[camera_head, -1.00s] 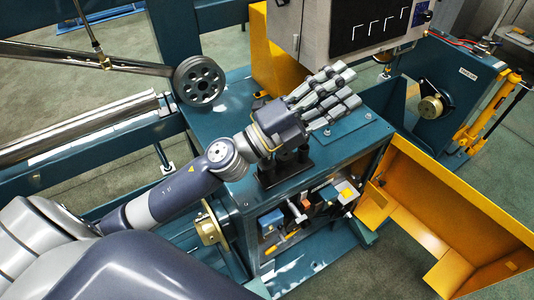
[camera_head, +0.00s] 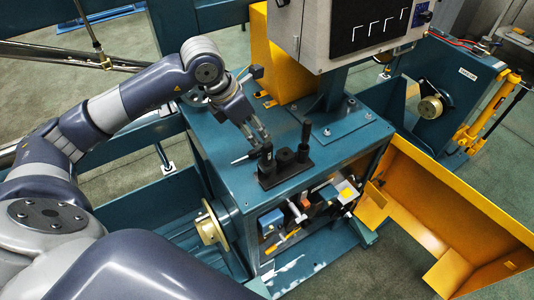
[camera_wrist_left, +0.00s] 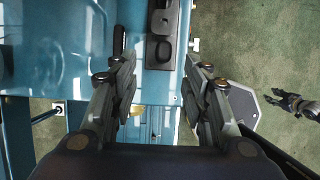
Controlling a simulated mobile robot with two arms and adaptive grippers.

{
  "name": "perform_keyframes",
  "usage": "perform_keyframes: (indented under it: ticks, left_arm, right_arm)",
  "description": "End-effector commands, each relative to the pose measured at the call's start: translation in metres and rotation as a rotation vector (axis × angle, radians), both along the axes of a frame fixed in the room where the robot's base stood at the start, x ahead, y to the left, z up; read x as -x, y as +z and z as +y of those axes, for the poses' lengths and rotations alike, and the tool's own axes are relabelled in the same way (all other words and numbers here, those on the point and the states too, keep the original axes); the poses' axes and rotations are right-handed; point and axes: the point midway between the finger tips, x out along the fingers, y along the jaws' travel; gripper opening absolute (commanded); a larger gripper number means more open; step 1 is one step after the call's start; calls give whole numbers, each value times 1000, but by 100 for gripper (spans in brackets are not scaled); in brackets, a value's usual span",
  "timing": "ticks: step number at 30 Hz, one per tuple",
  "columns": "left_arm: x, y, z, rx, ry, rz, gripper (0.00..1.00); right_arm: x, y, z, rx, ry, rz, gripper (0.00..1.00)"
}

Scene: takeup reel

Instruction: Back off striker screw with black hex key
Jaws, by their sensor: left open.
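My left gripper (camera_head: 262,142) is open and points down beside the black tool block (camera_head: 286,170) on the teal cabinet. In the left wrist view its fingers (camera_wrist_left: 160,92) are wide apart with nothing between them, and the block (camera_wrist_left: 163,35) lies just ahead. Dark upright tools, including a tall black handle (camera_head: 305,140), stand in the block. I cannot tell which is the black hex key. A thin pale-tipped tool (camera_head: 240,158) shows beside the gripper. I cannot make out the striker screw. What looks like my right gripper (camera_wrist_left: 287,102) shows small at the left wrist view's right; its fingers are unclear.
The cabinet's open front bay (camera_head: 300,212) holds small coloured parts. A yellow door (camera_head: 445,200) hangs open at right. A control box (camera_head: 355,30) stands over the cabinet's back.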

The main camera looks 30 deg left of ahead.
Motion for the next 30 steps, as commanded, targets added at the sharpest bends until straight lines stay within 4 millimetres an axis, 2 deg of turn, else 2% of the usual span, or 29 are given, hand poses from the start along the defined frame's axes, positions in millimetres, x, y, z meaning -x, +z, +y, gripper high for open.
perform_keyframes:
  ticks: [6,14,18,22,30]
  left_arm:
    - [-10,-31,-7,0,0,6,43]
    - [-17,-51,-13,0,-1,6,43]
    - [-22,-69,-20,3,-1,7,43]
    - [-28,-87,-23,2,-1,6,43]
    - [-31,-95,-23,0,-2,2,43]
  right_arm:
    - [1,10,2,-2,0,0,40]
    - [1,19,2,-2,0,1,40]
    - [1,34,2,-2,0,1,40]
    - [1,37,2,-2,0,1,40]
    - [1,37,2,-2,0,1,40]
